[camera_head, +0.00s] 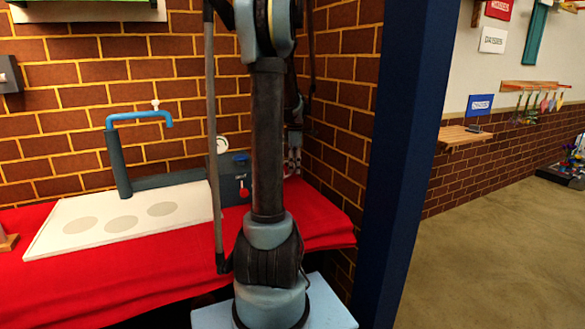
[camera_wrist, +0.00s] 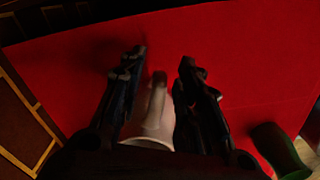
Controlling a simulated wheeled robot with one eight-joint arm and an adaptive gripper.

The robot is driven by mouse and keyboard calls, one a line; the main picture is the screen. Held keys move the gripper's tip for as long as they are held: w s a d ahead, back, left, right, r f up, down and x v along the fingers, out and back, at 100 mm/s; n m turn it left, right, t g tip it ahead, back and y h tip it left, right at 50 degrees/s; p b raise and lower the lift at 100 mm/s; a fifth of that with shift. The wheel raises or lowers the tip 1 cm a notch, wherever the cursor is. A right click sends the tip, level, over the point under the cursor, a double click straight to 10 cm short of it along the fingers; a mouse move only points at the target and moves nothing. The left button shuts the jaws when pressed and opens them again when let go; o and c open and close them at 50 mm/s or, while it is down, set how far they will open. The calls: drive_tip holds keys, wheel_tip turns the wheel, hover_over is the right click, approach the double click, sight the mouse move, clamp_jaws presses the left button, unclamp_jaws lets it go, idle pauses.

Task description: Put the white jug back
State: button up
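The white jug (camera_wrist: 150,130) shows in the wrist view, low in the middle between the fingers, with its pale handle (camera_wrist: 157,98) upward in the picture. My gripper (camera_wrist: 162,62) is open, with a finger on each side of the jug and handle. Red cloth shows between the fingertips. The picture is dark, and I cannot tell whether either finger touches the jug. In the head view my gripper (camera_head: 292,160) is a small part behind my arm, near the brick corner. I cannot make out the jug there.
A red-covered table (camera_head: 120,275) bears a white board (camera_head: 95,235) with three grey round spots. A teal tap (camera_head: 140,117) and a dark box (camera_head: 234,178) with a red knob stand behind. A dark green object (camera_wrist: 280,150) is at the wrist view's lower right. A blue post (camera_head: 405,160) stands right.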

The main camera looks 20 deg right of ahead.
wheel_tip(320, 180, up, 12)
idle(0.6)
drive_tip(key=shift+r, duration=0.1)
drive_tip(key=shift+s, duration=0.1)
idle(0.3)
